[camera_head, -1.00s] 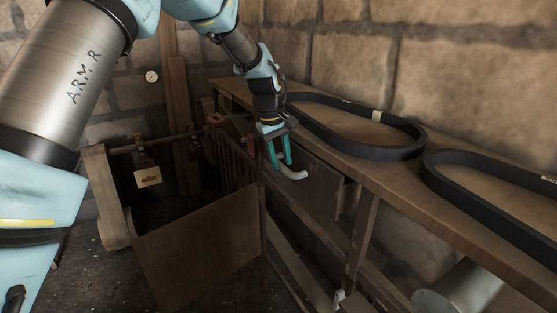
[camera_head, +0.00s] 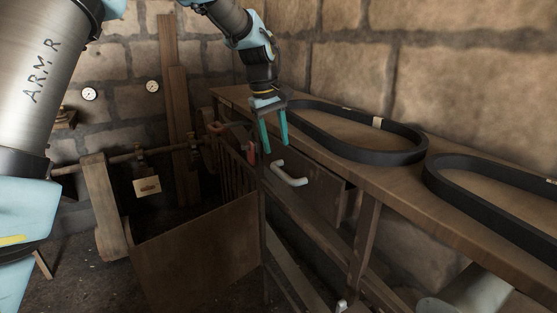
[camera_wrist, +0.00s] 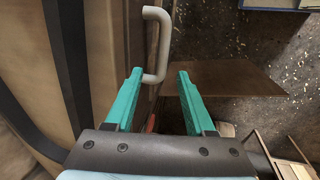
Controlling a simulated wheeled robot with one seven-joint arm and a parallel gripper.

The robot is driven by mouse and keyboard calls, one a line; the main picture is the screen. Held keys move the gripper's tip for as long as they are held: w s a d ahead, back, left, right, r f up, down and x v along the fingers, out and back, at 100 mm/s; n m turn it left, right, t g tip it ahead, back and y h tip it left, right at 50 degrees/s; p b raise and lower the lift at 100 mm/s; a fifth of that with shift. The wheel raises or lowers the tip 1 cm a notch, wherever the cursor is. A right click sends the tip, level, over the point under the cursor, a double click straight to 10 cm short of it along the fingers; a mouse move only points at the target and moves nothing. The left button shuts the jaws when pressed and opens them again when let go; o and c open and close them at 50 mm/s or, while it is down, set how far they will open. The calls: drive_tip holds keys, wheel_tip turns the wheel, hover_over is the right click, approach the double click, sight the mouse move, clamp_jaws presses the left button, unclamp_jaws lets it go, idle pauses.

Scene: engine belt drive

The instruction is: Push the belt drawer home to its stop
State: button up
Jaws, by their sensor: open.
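The belt drawer (camera_head: 322,187) is a brown wooden front under the bench top, with a pale grey bar handle (camera_head: 289,174). Its front seems to stand out from the bench frame; how far, I cannot tell. My gripper (camera_head: 276,150) has two teal fingers, spread apart and empty, pointing down just above and behind the handle in the head view. In the wrist view the handle (camera_wrist: 164,42) lies beyond the fingertips, its near end close to the left fingertip. Whether they touch is unclear. My gripper also shows there (camera_wrist: 160,78).
Two black belts (camera_head: 385,156) (camera_head: 480,205) lie on the bench top (camera_head: 400,196). A brown wooden panel (camera_head: 200,250) and slatted rack (camera_head: 232,165) stand left of the drawer. A red part (camera_head: 251,154) is close to my gripper. A metal cylinder (camera_head: 468,291) is under the bench.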

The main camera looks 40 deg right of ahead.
drive_tip(key=shift+a+r, duration=0.15)
drive_tip(key=shift+r, duration=0.55)
drive_tip(key=shift+a+r, duration=0.1)
drive_tip(key=shift+r, duration=0.55)
drive_tip(key=shift+w+a, duration=0.1)
drive_tip(key=w+a+f, duration=0.2)
drive_tip(key=a, duration=0.7)
drive_tip(key=w+a+f+t, duration=0.1)
drive_tip(key=w+a, duration=0.2)
drive_tip(key=a, duration=0.5)
drive_tip(key=w+a+f, duration=0.2)
drive_tip(key=a, duration=0.7)
drive_tip(key=s+a+f, duration=0.2)
drive_tip(key=s+a, duration=0.1)
drive_tip(key=a, duration=0.4)
drive_tip(key=s+a+f+y, duration=0.1)
drive_tip(key=s+a, duration=0.2)
drive_tip(key=a, duration=0.4)
drive_tip(key=s+a+f+y, duration=0.1)
drive_tip(key=s+a+f, duration=0.1)
drive_tip(key=a, duration=0.5)
drive_tip(key=shift+s+a+f+t, duration=0.3)
drive_tip(key=shift+s+t, duration=0.1)
drive_tip(key=shift+s, duration=0.5)
